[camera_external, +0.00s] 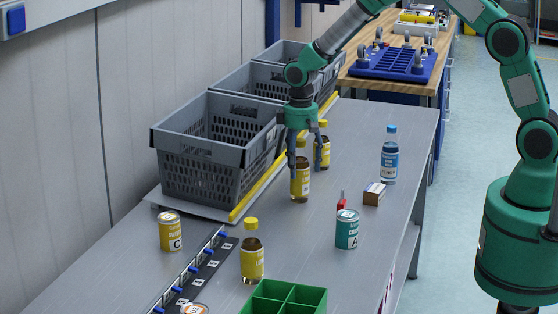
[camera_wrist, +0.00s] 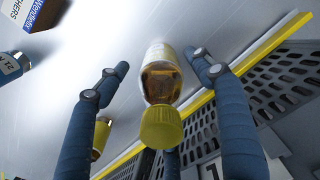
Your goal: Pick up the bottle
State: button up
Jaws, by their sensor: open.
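A bottle with a yellow label and brown contents (camera_external: 300,184) stands upright on the grey table. My gripper (camera_external: 306,165) is above it, pointing down, with its fingers open around the bottle's upper part. In the wrist view the bottle's yellow cap (camera_wrist: 161,128) and clear brown body (camera_wrist: 160,84) lie between the spread fingers (camera_wrist: 160,62). Gaps show between the bottle and the fingers on both sides. Similar yellow-capped bottles stand just behind it (camera_external: 323,152) and at the front (camera_external: 252,262). A blue bottle (camera_external: 390,160) stands to the right.
Grey crates (camera_external: 205,180) and a yellow rail (camera_external: 262,185) run along the left. A small box (camera_external: 374,195), a red object (camera_external: 342,201), a teal can (camera_external: 347,232) and a yellow can (camera_external: 170,233) stand nearby. A green divided tray (camera_external: 318,300) is at the front.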

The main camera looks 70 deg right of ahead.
aim_at(300, 140)
jog(key=shift+f, duration=1.95)
grip_shut()
jog(key=shift+r, duration=0.1)
jog(key=shift+r+p, duration=0.35)
jog(key=shift+r, duration=4.6)
